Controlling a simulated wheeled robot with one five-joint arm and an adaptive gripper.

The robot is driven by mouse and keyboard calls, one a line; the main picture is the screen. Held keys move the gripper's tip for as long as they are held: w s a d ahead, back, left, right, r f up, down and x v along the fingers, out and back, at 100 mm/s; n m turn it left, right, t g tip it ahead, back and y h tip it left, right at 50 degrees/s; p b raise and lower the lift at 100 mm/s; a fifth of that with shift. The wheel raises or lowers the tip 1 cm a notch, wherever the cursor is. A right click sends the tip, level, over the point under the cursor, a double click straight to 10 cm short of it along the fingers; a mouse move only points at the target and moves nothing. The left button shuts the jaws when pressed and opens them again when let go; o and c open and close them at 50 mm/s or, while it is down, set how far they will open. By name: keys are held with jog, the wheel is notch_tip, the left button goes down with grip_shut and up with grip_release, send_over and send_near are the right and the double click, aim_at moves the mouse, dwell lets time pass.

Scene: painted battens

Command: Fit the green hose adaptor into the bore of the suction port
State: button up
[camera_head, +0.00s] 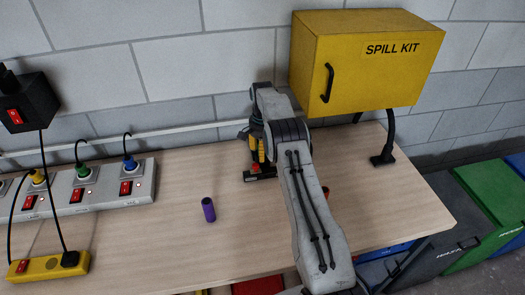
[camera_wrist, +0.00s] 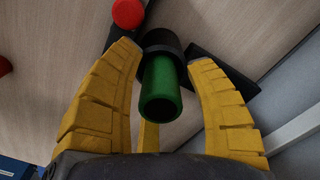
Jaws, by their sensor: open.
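The green hose adaptor (camera_wrist: 162,92) is a hollow tube in the wrist view, its open end facing the camera. Its far end meets the round black suction port (camera_wrist: 160,42); it looks to be in the bore, but how deep I cannot tell. My gripper (camera_wrist: 164,56) has its yellow fingers spread on both sides of the adaptor, with gaps showing between them and the tube. In the head view my gripper (camera_head: 257,150) is at the back of the bench, over a dark base (camera_head: 261,172); my arm and gripper hide most of the port there.
A red knob (camera_wrist: 127,13) is close to the port. The yellow spill kit cabinet (camera_head: 345,65) stands right of my arm on black legs. A purple cylinder (camera_head: 208,209) stands on the bench (camera_head: 160,240). Switched sockets (camera_head: 90,185) line the left; the bench middle-left is mostly clear.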

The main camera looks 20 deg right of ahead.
notch_tip(320, 180, up, 4)
jog(key=shift+w+r+b, duration=0.1)
jog(key=shift+r+b, duration=0.1)
jog(key=shift+b, duration=0.95)
notch_tip(320, 180, up, 3)
jog(key=shift+r+p, duration=0.2)
jog(key=shift+p, duration=0.45)
jog(key=s+a+r+n+t, duration=0.1)
jog(key=s+a+r+n, duration=0.25)
jog(key=s+r, duration=0.55)
jog(key=s+a+r+n+t, duration=0.15)
jog(key=s+a+r, duration=0.35)
jog(key=r, duration=0.7)
jog(key=s+a+r+n+t, duration=0.1)
jog(key=s+a+r+n, duration=0.15)
jog(key=s, duration=1.05)
jog(key=s+a+f+n+t, duration=0.1)
jog(key=s+f+n, duration=0.3)
jog(key=s, duration=0.9)
notch_tip(320, 180, down, 3)
jog(key=shift+s+a+f+t, duration=0.1)
jog(key=shift+s+a+t, duration=0.25)
jog(key=shift+a, duration=0.1)
